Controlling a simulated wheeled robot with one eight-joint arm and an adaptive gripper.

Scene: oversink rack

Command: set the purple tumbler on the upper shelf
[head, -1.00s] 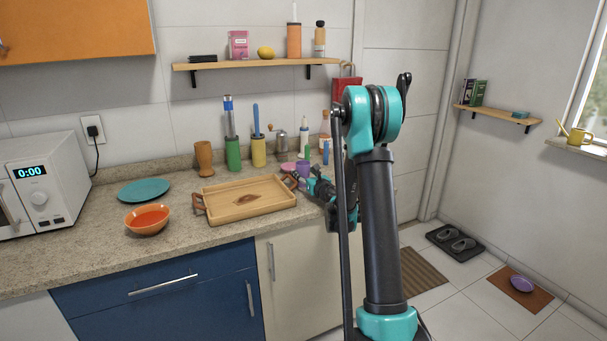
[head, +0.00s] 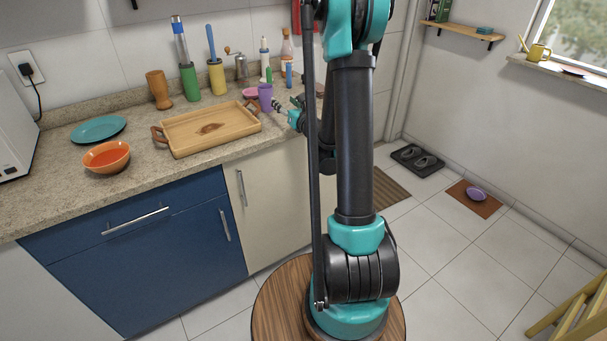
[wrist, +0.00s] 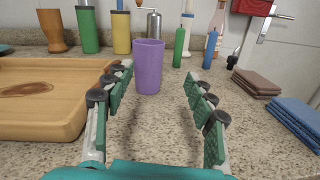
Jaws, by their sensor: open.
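The purple tumbler (head: 265,97) stands upright on the counter, just right of the wooden tray's back corner. In the wrist view the purple tumbler (wrist: 148,68) is ahead, between the lines of my two fingers and nearer the left one. My gripper (wrist: 156,82) is open and empty, low over the counter, with its tips just short of the tumbler. My gripper (head: 282,108) also shows in the head view, partly hidden by my arm. The upper wall shelf is out of view now; only a bracket end shows at the top edge.
The wooden tray (wrist: 50,118) lies close on the left. Behind the tumbler stand a yellow holder (wrist: 121,32), a green bottle (wrist: 178,48) and a grinder (wrist: 152,24). Folded brown cloths (wrist: 256,82) and blue cloths (wrist: 298,115) lie right. Bare counter lies between fingers and cloths.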

